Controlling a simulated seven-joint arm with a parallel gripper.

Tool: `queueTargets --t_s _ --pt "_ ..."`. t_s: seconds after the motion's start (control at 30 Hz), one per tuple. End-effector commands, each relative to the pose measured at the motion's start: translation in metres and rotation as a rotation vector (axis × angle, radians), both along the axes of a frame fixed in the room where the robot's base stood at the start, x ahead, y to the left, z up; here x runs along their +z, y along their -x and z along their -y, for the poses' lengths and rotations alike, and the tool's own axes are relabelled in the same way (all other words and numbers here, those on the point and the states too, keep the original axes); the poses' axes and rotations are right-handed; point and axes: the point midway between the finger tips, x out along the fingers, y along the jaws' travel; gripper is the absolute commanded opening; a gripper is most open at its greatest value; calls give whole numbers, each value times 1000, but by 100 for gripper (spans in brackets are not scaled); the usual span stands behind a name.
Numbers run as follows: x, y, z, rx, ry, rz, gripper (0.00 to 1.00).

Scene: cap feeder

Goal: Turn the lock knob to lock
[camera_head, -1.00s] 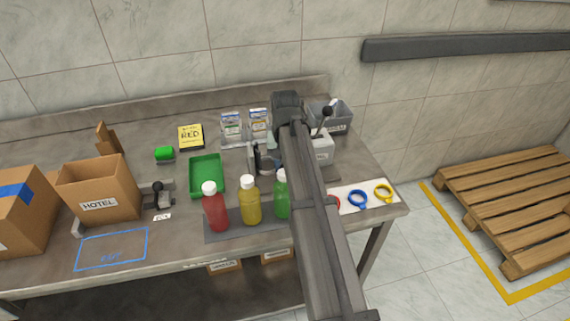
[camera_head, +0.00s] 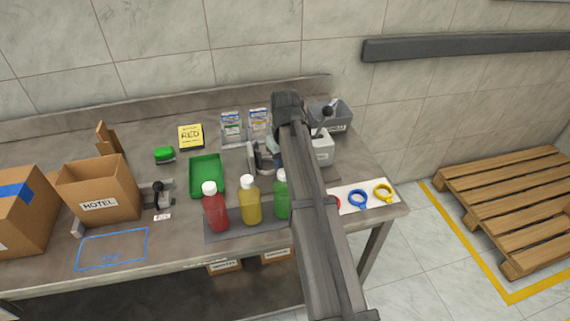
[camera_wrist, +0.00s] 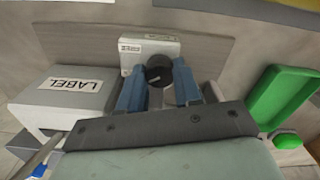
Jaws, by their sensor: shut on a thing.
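The lock knob (camera_wrist: 158,70) is a round black knob with a light mark on its face, in front of a pale labelled housing (camera_wrist: 152,48) in the wrist view. My gripper (camera_wrist: 158,82) has its two blue fingers on either side of the knob and is shut on it. The lower side of the knob is partly hidden between the fingers. In the head view my arm covers the knob, and only part of my gripper (camera_head: 264,157) shows beside the arm.
A grey label box (camera_wrist: 65,97) stands close left of my gripper in the wrist view. In the head view, bottles (camera_head: 249,200) stand close to my arm, and rings (camera_head: 358,199) lie right.

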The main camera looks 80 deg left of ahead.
Motion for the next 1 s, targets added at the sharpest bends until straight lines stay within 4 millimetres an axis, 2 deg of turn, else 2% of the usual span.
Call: queueTargets --t_s 0.37,0.4,0.6,0.63,0.87,1.0 --pt "-1 0 1 4 3 0 3" --pt "-1 0 1 4 3 0 37" --pt "-1 0 1 3 1 -1 56" --pt "-1 0 1 3 1 0 59" --pt "0 0 0 3 1 0 59" --pt "7 0 0 3 0 0 59"
